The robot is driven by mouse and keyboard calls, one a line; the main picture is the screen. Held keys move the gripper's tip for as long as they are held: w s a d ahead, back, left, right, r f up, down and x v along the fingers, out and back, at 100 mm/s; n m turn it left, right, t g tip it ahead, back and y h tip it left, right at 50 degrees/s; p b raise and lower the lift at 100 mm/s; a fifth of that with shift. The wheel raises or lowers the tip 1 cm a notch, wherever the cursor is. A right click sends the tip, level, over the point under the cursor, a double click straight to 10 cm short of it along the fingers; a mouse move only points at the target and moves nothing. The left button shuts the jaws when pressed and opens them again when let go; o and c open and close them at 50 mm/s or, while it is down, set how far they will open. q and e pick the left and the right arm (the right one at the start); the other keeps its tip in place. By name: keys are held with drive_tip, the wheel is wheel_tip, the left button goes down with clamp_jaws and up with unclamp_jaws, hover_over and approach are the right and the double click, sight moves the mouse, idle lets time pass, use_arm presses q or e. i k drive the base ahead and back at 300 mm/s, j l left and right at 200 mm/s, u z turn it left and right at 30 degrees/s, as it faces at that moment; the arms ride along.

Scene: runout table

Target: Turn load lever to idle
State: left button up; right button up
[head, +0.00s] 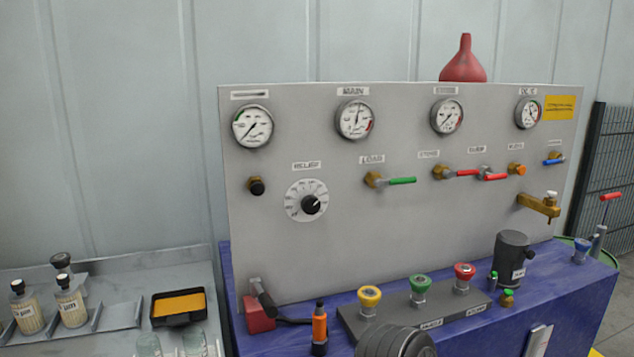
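The load lever (401,181) has a green handle on a brass valve body, under the LOAD label (371,159) on the grey panel. Its handle lies about level and points right from the pivot. The MAIN gauge (355,119) is above it, and the relief dial (307,200) is to its left. Neither of my grippers shows in the head view, so nothing of mine covers the lever.
Two red-handled levers (467,173) are right of the load lever. Yellow, green and red knobs (420,285) and a dark canister (512,258) stand on the blue bench below. A red funnel (464,62) sits on top. The space before the panel's middle is clear.

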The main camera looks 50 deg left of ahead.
sight(378, 182)
drive_tip(key=u, duration=1.4)
drive_tip(key=i+l, duration=0.15)
drive_tip(key=l, duration=0.25)
drive_tip(key=i+l, duration=0.15)
drive_tip(key=l, duration=0.25)
drive_tip(key=i+l+z, duration=0.1)
drive_tip(key=l, duration=0.3)
